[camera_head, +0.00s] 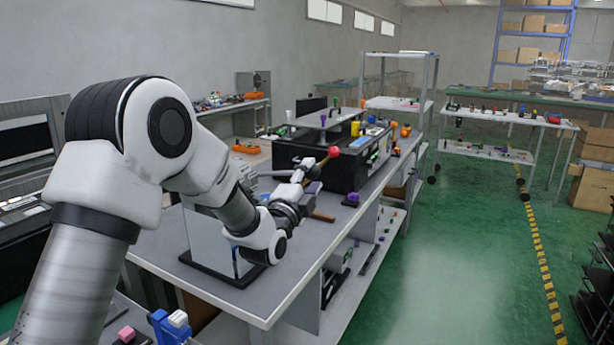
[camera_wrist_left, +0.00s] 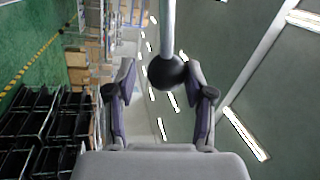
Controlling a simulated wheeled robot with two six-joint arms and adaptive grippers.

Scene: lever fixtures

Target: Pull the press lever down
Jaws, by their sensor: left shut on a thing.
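In the left wrist view a grey lever rod (camera_wrist_left: 168,28) comes in from the top and ends in a black ball knob (camera_wrist_left: 167,72). My left gripper (camera_wrist_left: 162,75) has its two fingers on either side of this knob and is shut on it. In the head view my left gripper (camera_head: 309,168) is raised above the grey workbench, in front of a black box. The knob is too small to make out there. My right gripper is not in view.
A red ball (camera_head: 334,151) on a thin rod shows close to my left gripper. The black box (camera_head: 345,168) and small coloured parts stand behind it on the workbench (camera_head: 262,301). A blue and white item (camera_head: 170,325) is at the lower left.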

